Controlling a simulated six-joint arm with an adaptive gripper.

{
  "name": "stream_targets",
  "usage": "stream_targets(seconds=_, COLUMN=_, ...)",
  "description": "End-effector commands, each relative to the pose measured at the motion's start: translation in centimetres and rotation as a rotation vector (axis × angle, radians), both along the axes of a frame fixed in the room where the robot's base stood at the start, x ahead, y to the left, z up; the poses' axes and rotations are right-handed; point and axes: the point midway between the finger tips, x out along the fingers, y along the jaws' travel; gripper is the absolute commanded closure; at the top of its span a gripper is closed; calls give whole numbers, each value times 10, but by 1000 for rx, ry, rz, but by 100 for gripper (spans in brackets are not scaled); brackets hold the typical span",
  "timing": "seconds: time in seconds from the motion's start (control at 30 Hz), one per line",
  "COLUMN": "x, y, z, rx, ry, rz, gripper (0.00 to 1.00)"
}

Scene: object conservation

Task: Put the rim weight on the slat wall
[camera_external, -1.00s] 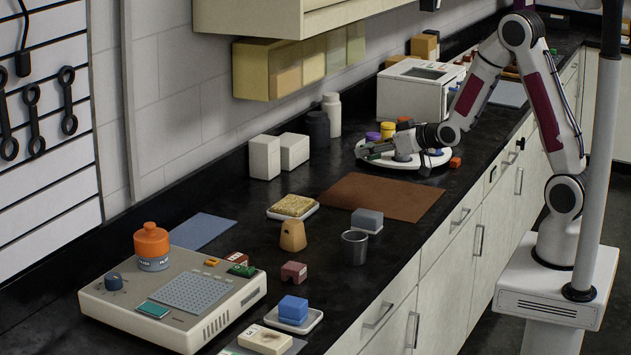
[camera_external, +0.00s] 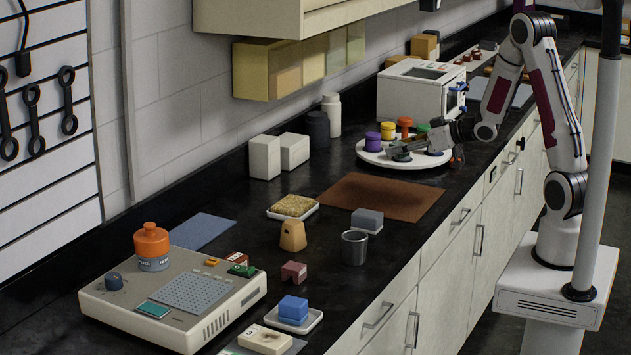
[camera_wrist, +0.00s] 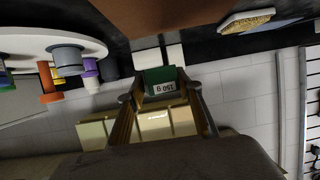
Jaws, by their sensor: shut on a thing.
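My gripper (camera_external: 390,147) is low over the near side of the white turntable (camera_external: 372,160) in the external view. In the wrist view my gripper (camera_wrist: 166,98) is shut on a dark green block marked 150 g (camera_wrist: 160,75), which I take as the rim weight. The block sits between the fingertips with its label showing. In the external view I cannot make it out clearly at the fingers. The white slat wall (camera_external: 48,190) is at the far left, with dark wrenches hanging on it. It also shows at the right edge of the wrist view (camera_wrist: 312,80).
The turntable carries purple (camera_external: 373,141), yellow (camera_external: 388,130) and orange (camera_external: 405,126) knobbed pieces close to my gripper. A white box-shaped machine (camera_external: 410,92) stands behind. White boxes (camera_external: 264,157), bottles and a wall cabinet line the back. The brown mat (camera_external: 385,196) is bare.

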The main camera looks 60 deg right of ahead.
Motion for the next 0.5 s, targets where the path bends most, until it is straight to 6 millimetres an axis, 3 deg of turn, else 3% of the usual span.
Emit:
stream_targets(seconds=0.3, x=-10, y=40, z=-3, rx=0, ry=-1, rz=174, gripper=90)
stream_targets(seconds=0.5, x=-13, y=56, z=-2, rx=-1, ry=-2, rz=222, gripper=90)
